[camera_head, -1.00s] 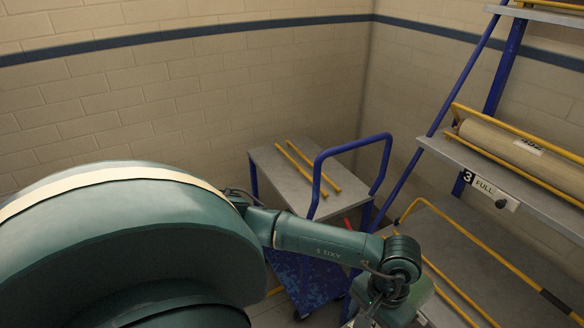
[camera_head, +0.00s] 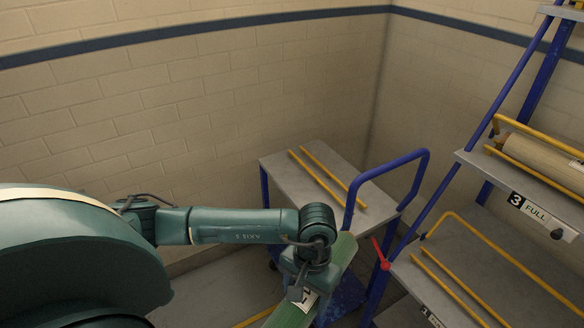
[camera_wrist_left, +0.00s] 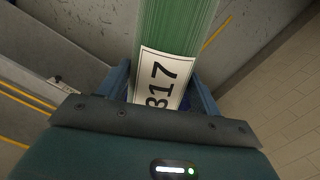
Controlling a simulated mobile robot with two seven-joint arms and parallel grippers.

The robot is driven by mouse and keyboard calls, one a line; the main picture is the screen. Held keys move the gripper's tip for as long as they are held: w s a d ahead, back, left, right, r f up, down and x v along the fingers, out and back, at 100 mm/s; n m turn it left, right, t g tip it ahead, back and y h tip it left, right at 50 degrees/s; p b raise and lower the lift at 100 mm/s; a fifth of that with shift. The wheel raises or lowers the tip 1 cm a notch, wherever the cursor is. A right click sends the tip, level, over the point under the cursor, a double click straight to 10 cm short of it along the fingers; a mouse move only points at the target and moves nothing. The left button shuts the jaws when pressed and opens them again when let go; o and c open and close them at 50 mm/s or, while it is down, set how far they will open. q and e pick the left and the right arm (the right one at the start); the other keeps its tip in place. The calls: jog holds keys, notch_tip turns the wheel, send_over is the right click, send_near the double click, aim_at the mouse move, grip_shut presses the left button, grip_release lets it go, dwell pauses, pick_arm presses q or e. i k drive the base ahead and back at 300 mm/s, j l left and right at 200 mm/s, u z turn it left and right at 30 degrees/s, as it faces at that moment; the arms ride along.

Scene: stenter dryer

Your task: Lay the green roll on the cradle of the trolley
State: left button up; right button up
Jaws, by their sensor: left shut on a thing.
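The green roll (camera_head: 340,257) hangs from my left gripper (camera_head: 306,284) in the head view, low and in front of the trolley. In the left wrist view the green roll (camera_wrist_left: 177,28) runs up between the fingers, and its white label (camera_wrist_left: 158,80) reads 817. My left gripper is shut on it. The trolley (camera_head: 275,163) stands against the wall with a grey top, blue legs and a blue push handle (camera_head: 424,160). Two yellow rails (camera_head: 328,178) on its top form the cradle, which is empty. My right gripper is not in view.
A blue rack stands at the right. Its upper shelf (camera_head: 480,165) holds a beige roll (camera_head: 540,157) and a tag marked 3 FULL (camera_head: 530,210). A lower shelf (camera_head: 450,250) with yellow rails is empty. A red lever (camera_head: 382,256) sticks out near the trolley.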

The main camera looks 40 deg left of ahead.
aim_at(323, 177)
jog(key=i+j+u, duration=0.1)
jog(key=i+j, duration=0.4)
jog(key=j, duration=0.25)
jog(key=i+j+z, duration=0.15)
jog(key=j+z, duration=0.2)
jog(key=i+j+z, duration=0.1)
jog(key=j+z, duration=0.25)
jog(key=j, duration=0.3)
jog(key=j+z, duration=0.3)
jog(key=j, duration=0.2)
jog(key=i, duration=0.05)
